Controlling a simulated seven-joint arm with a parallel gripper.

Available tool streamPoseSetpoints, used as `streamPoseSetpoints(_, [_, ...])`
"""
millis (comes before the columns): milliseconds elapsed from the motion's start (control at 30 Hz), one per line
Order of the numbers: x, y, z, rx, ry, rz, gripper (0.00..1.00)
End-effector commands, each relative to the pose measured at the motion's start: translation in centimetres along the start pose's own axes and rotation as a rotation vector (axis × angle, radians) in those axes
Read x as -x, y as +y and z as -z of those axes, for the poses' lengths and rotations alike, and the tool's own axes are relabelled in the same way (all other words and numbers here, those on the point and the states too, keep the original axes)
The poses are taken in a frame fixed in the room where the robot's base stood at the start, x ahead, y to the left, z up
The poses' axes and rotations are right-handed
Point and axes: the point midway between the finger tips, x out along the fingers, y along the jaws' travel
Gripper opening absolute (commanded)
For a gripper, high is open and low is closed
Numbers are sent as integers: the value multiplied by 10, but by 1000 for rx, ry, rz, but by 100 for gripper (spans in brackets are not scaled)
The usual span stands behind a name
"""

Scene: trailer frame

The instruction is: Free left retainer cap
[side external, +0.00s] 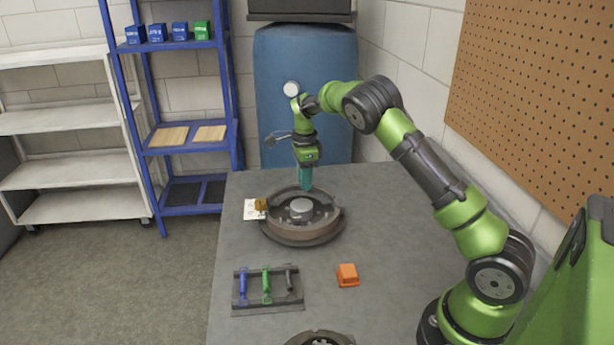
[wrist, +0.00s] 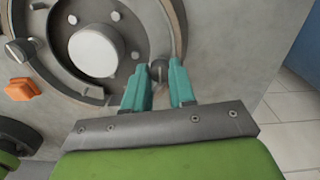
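A round brake-drum-like assembly (side external: 302,215) with a brown outer ring and a pale central hub (side external: 302,206) sits on the grey table. In the wrist view the hub (wrist: 95,50) is at upper left. My gripper (side external: 306,186) points down at the far rim of the assembly. In the wrist view its two teal fingers (wrist: 160,75) are apart, with a small dark rounded knob (wrist: 158,70) at the rim between their tips. I cannot tell whether they touch it. A silver-faced knob (wrist: 18,50) is on the opposite rim. Which knob is the left retainer cap is unclear.
An orange block (side external: 347,275) lies on the table in front of the assembly. A dark tray (side external: 268,308) holds blue, green and dark tools. A white card (side external: 251,210) with a brown item is left of the assembly. A blue barrel (side external: 290,75) stands behind.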

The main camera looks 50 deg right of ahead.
Motion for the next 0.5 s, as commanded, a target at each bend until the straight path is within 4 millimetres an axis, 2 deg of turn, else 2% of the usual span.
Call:
streamPoseSetpoints(33, [0,0,0,0,0,-1,8])
streamPoseSetpoints(100, [0,0,0,0,0,-1,0])
streamPoseSetpoints(500, [1,0,0,71,-1,-1,0])
